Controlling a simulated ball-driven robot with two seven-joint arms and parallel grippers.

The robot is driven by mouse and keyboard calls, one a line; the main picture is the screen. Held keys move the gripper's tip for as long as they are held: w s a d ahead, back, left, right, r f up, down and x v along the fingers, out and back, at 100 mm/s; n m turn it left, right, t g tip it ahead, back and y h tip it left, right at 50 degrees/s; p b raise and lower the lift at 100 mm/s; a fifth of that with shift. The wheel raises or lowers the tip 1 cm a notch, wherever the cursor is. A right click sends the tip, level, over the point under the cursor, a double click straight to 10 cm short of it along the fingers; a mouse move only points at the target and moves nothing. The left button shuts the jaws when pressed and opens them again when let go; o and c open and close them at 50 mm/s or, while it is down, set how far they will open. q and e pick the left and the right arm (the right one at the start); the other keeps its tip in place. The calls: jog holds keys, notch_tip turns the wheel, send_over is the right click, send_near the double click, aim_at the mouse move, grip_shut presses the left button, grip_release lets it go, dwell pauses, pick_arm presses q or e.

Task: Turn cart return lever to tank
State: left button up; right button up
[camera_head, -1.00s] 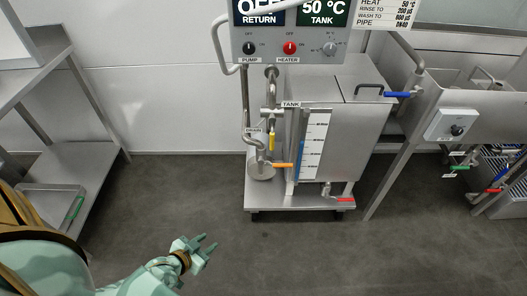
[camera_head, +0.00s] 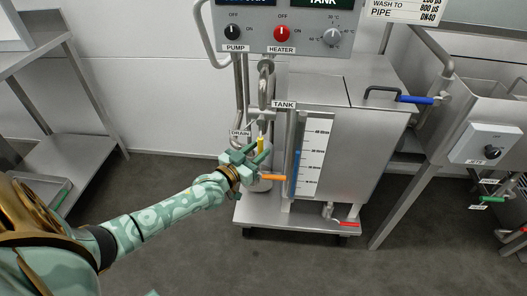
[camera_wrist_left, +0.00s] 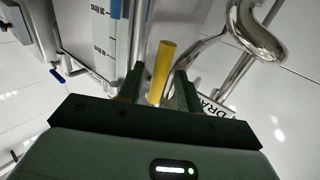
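The yellow lever (camera_head: 261,143) stands upright on the cart's pipework, between the DRAIN and TANK labels. My left gripper (camera_head: 255,154) is at this lever, in front of the pipes. In the left wrist view the yellow lever (camera_wrist_left: 162,72) lies between the two dark green fingers (camera_wrist_left: 159,90), with a gap showing on each side. The fingers are open around it. The TANK label (camera_head: 284,104) is to the right of the lever and the DRAIN label (camera_head: 240,133) to its left. The lever's lower part is hidden by the gripper. My right gripper is not in view.
An orange lever (camera_head: 272,177) sticks out just right of my left gripper. The steel tank (camera_head: 365,130) with its level scale (camera_head: 313,155) stands to the right. The control panel (camera_head: 282,35) hangs above. A red lever (camera_head: 349,223) is low on the cart. The floor left is clear.

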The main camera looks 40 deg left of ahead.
pick_arm(q)
jog(key=shift+w, duration=0.95)
grip_shut()
jog(key=shift+d, duration=0.1)
jog(key=shift+b, duration=0.3)
